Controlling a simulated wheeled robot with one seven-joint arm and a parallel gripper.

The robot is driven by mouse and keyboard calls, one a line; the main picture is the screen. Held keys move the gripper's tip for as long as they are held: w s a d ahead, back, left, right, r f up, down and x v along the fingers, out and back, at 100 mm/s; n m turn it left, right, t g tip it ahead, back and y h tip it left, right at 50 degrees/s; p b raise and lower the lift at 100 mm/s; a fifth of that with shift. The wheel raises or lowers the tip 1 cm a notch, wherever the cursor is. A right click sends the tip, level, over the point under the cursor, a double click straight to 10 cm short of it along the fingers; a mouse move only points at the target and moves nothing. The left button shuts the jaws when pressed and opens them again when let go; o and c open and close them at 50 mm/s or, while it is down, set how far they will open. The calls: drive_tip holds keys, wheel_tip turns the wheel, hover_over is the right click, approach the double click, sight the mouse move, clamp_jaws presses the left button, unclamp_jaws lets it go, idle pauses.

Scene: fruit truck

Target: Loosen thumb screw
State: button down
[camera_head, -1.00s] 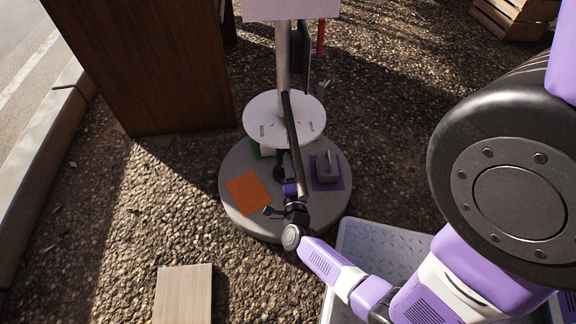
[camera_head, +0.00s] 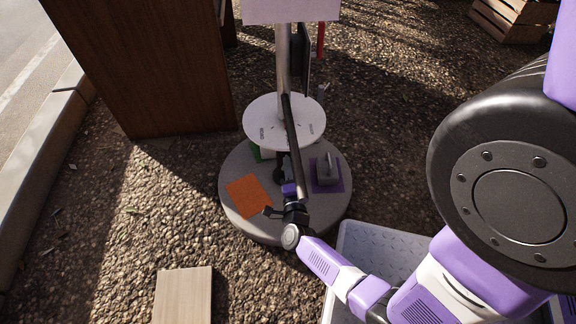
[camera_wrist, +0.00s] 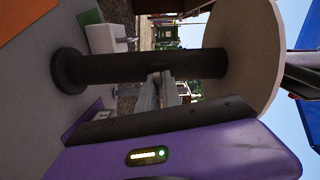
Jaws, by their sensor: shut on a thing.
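A dark post (camera_wrist: 140,68) runs between the round grey base (camera_head: 235,215) and the white round plate (camera_head: 262,110) of the stand. In the wrist view the picture is turned on its side, so the post lies across it. My gripper (camera_wrist: 162,80) reaches the middle of the post, its two grey fingers close together with tips at the post's side. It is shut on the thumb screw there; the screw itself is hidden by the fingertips. In the head view my gripper (camera_head: 284,165) is under the plate's front edge, partly hidden by my wrist.
An orange mat (camera_head: 248,195) lies left on the base, and a grey weight-like object (camera_head: 327,172) on a purple mat (camera_head: 318,186) lies right.

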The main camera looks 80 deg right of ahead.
drive_tip(key=n+p, duration=0.2)
drive_tip(key=n, duration=0.1)
drive_tip(key=shift+r, duration=0.1)
drive_tip(key=n+p, duration=0.1)
drive_tip(key=n, duration=0.3)
drive_tip(key=shift+p, duration=0.3)
drive_tip(key=n+p, duration=0.1)
drive_tip(key=n, duration=0.2)
drive_tip(key=shift+n, duration=0.3)
drive_tip(key=n+p, duration=0.1)
drive_tip(key=n, duration=0.2)
drive_tip(key=shift+n, duration=0.3)
drive_tip(key=n+p, duration=0.1)
drive_tip(key=n, duration=0.2)
drive_tip(key=shift+a+n, duration=0.1)
drive_tip(key=shift+n, duration=0.2)
drive_tip(key=n+p, duration=0.1)
drive_tip(key=n, duration=0.2)
drive_tip(key=shift+n, duration=0.4)
drive_tip(key=n+p, duration=0.1)
drive_tip(key=n, duration=0.5)
drive_tip(key=shift+f, duration=0.2)
drive_tip(key=shift+s+n, duration=0.1)
drive_tip(key=shift+n, duration=0.2)
